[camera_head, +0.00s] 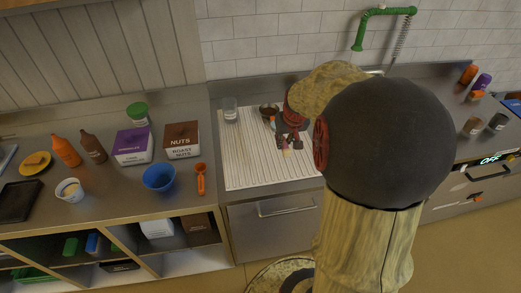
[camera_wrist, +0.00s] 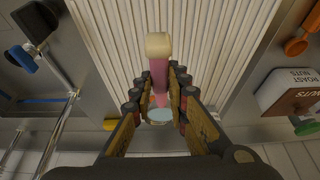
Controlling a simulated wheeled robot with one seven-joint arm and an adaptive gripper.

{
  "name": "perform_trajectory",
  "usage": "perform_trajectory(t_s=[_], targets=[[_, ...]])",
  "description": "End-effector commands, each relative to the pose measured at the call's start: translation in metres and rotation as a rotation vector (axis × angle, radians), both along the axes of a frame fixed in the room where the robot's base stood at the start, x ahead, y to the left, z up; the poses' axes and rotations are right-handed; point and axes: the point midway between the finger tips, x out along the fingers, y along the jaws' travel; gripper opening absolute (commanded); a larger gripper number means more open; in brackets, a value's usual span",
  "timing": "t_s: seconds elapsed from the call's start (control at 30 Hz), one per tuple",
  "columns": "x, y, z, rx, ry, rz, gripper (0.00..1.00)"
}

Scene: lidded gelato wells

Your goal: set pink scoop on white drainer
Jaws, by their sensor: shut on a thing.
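The white drainer (camera_head: 243,160) is a ribbed board on the steel counter, and its ribs fill the middle of the wrist view (camera_wrist: 215,45). My gripper (camera_wrist: 159,82) is shut on the pink scoop (camera_wrist: 158,76), with a finger on each side of it. The scoop's cream-coloured end points to the top of the wrist view. In the head view my gripper (camera_head: 287,142) is over the drainer's right part, and my arm hides that side. The scoop is mostly hidden there. I cannot tell whether the scoop touches the drainer.
Left are an orange scoop (camera_head: 201,180), a blue bowl (camera_head: 159,178) and a nuts box (camera_head: 181,140). The drainer's front left is clear. A green tap (camera_head: 385,12) rises behind.

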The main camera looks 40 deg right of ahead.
Motion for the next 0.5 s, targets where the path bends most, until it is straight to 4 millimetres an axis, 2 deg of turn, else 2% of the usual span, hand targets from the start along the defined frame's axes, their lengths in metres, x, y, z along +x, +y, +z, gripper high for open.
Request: perform_trajectory(t_s=[0.03,0.17,0.3,0.5], targets=[[0.012,0.005,-0.008,0.000,0.002,0.007,0.00],[0.039,0.017,-0.021,0.000,0.001,0.006,0.00],[0.056,0.025,-0.047,0.001,0.002,0.004,0.00],[0.072,0.030,-0.066,-0.001,0.000,0.002,0.00]])
